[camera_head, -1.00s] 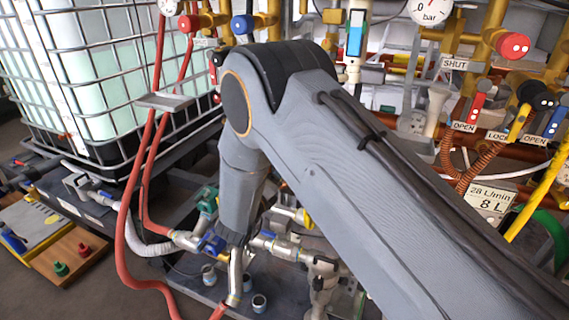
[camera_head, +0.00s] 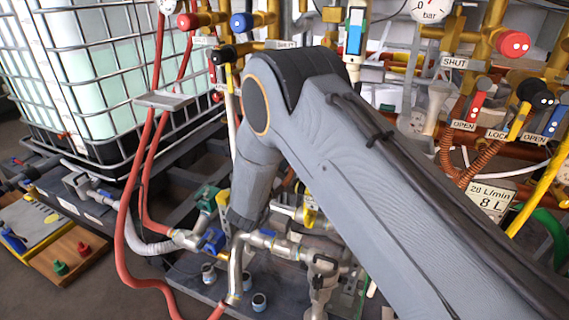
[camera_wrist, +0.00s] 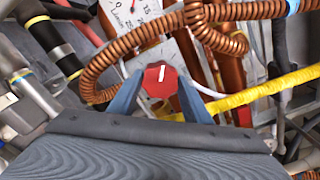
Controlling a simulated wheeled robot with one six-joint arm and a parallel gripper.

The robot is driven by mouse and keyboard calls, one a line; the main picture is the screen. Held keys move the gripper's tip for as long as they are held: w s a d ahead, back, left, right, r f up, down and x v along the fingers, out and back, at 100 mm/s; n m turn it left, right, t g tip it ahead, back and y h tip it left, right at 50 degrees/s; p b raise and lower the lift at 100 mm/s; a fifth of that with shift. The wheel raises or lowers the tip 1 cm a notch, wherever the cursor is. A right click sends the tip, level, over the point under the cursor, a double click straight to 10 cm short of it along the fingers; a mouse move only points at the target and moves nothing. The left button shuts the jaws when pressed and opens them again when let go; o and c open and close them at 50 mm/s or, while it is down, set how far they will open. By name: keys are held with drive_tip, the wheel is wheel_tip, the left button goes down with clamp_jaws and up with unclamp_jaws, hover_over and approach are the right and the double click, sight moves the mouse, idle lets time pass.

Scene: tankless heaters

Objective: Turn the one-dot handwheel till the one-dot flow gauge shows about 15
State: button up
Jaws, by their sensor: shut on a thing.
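A red handwheel (camera_wrist: 161,77) with a white mark sits between the two blue fingers of my gripper (camera_wrist: 160,88) in the wrist view. The fingers press on its sides, so my gripper is shut on it. I cannot make out a dot mark on the wheel or the gauge. In the head view my arm hides my gripper and this handwheel.
A coiled copper-coloured hose (camera_wrist: 105,68) curves close beside my gripper, and a yellow hose (camera_wrist: 262,92) runs to its right. In the head view, red hoses (camera_head: 140,165) and a caged tank (camera_head: 95,75) stand left; labelled valves and a pressure gauge (camera_head: 432,8) are right.

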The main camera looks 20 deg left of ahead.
drive_tip(key=m+p, duration=0.3)
drive_tip(key=m, duration=1.3)
drive_tip(key=m+p, duration=0.2)
drive_tip(key=m, duration=1.4)
drive_tip(key=shift+s+a+p, duration=0.1)
drive_tip(key=shift+a+p, duration=0.1)
drive_tip(key=shift+p, duration=0.2)
idle(0.6)
idle(0.4)
drive_tip(key=o, duration=1.1)
drive_tip(key=shift+c, duration=0.2)
